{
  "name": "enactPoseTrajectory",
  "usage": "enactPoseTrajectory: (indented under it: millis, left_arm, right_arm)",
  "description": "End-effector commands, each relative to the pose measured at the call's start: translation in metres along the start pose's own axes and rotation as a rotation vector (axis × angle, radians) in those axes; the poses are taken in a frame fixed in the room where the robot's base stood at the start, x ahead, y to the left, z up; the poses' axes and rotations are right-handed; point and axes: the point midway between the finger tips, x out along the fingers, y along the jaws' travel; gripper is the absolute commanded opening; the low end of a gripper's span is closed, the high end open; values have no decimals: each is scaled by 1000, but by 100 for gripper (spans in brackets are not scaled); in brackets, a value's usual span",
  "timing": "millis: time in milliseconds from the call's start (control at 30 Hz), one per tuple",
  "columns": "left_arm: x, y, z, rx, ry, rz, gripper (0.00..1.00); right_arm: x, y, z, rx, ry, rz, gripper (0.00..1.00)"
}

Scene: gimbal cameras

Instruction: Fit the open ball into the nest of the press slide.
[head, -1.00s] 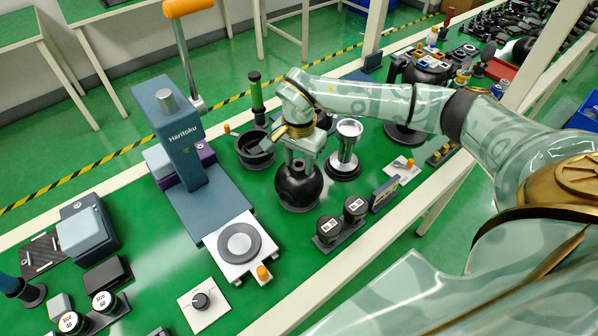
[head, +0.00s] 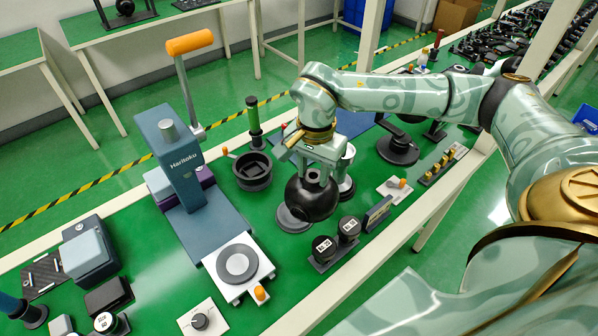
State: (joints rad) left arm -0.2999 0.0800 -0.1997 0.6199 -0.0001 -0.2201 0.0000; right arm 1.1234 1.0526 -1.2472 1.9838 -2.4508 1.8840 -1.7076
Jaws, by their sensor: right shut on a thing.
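The black open ball (head: 312,199) is held by its top in my right gripper (head: 318,172), which is shut on it. The ball hangs over the right part of a round grey base (head: 291,220) on the green bench and looks raised from it. The blue-grey press (head: 179,158), marked Haritoku, stands to the left with its orange-handled lever up. Its white press slide (head: 262,268) sticks out at the front, with a round dark grey nest (head: 238,262) on it. The nest looks empty. The ball is right of the slide and apart from it. My left gripper is not in view.
Two black labelled cylinders (head: 337,248) stand just in front of the ball. A dark round bowl (head: 252,171) and a green-handled tool (head: 254,122) stand behind it. A silver-topped stand (head: 346,168) is close behind on the right. Bench between ball and slide is clear.

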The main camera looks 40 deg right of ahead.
Motion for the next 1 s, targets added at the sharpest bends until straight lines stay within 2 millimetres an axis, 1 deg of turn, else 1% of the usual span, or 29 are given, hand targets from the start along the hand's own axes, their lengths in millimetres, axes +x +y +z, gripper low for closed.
enactPoseTrajectory:
  millis: [33,100,200,333,367,433,467,533,567,667,700,833,900,1000]
  left_arm:
    - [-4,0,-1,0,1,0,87]
    - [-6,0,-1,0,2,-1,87]
    - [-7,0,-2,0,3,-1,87]
    - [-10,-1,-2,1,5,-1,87]
    - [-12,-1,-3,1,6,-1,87]
    - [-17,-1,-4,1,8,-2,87]
    - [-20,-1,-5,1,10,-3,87]
    - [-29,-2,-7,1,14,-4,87]
    - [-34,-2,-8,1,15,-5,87]
    - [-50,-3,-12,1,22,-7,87]
    - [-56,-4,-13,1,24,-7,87]
    - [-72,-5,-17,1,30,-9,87]
    - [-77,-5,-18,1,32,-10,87]
    - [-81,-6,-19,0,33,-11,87]
  right_arm:
    - [-6,16,4,-1,0,4,0]
    - [-14,32,10,-1,0,4,0]
    - [-22,51,17,-1,0,3,0]
    - [-32,67,23,-1,-1,3,0]
    - [-35,67,25,-6,-1,2,0]
    - [-42,65,37,-34,-2,1,0]
    - [-45,62,44,-51,-3,0,0]
    - [-50,50,62,-93,-3,0,0]
    - [-52,42,71,-111,-4,-1,0]
    - [-54,9,106,-172,-2,-1,0]
    - [-53,-5,120,-191,-2,0,0]
    - [-46,-44,164,-233,0,3,0]
    - [-40,-61,182,-243,0,5,0]
    - [-30,-79,197,-240,0,6,0]
